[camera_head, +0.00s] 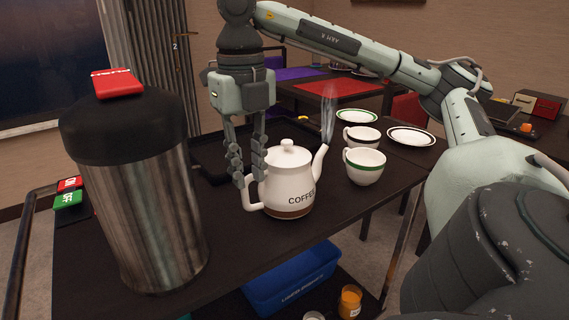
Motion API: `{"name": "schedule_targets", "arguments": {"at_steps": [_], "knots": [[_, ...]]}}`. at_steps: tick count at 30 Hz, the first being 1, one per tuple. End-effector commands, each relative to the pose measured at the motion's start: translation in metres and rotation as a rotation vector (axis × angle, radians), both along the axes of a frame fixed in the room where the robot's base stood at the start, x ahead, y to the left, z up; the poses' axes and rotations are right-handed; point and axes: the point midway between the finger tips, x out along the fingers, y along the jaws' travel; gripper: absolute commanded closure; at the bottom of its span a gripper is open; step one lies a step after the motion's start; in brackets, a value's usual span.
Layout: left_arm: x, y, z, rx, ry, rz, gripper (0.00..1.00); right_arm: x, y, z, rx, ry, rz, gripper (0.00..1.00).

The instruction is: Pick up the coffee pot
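The coffee pot (287,186) is white with a brown base band, the word COFFEE, a knobbed lid and a spout pointing right, with steam above it. It stands upright on the dark cart top, its handle (249,207) on the left side. My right gripper (249,181) points down from above at the handle. Its two fingers are a little apart, with the tips beside the upper part of the handle. The fingers hide part of the handle, so I cannot tell whether they press on it. My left gripper is out of view.
A large steel dispenser (150,215) with a black lid stands at the left. Cups (364,171) and saucers (411,137) sit right of the pot. A dark tray (212,165) lies behind the gripper. A blue bin (290,277) is on the lower shelf.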

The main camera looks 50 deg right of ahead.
Motion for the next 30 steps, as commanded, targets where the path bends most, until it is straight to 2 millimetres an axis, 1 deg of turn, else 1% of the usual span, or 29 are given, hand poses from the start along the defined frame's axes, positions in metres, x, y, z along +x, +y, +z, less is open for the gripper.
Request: {"name": "schedule_targets", "arguments": {"at_steps": [4,11,15,19,22,28,29,30], "knots": [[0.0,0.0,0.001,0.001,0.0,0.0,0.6,0.0,0.0,-0.009,-0.001,0.001,0.0,0.8],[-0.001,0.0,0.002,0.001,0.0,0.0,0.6,0.003,0.0,-0.034,-0.001,0.001,0.0,0.8],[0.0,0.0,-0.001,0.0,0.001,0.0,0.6,0.009,0.001,-0.055,-0.001,0.001,0.0,0.8],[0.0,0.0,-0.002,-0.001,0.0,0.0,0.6,0.009,0.0,-0.072,0.0,0.001,-0.001,0.8],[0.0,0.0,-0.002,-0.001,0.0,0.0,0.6,0.01,0.0,-0.078,0.001,-0.001,0.0,0.8],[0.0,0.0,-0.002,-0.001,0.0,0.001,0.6,0.01,0.0,-0.078,0.001,-0.001,0.0,0.8],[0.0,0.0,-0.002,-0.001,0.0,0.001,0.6,0.01,0.0,-0.078,0.001,-0.001,0.0,0.82],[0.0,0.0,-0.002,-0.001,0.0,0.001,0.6,0.01,0.0,-0.078,0.001,-0.001,0.0,0.87]]}}
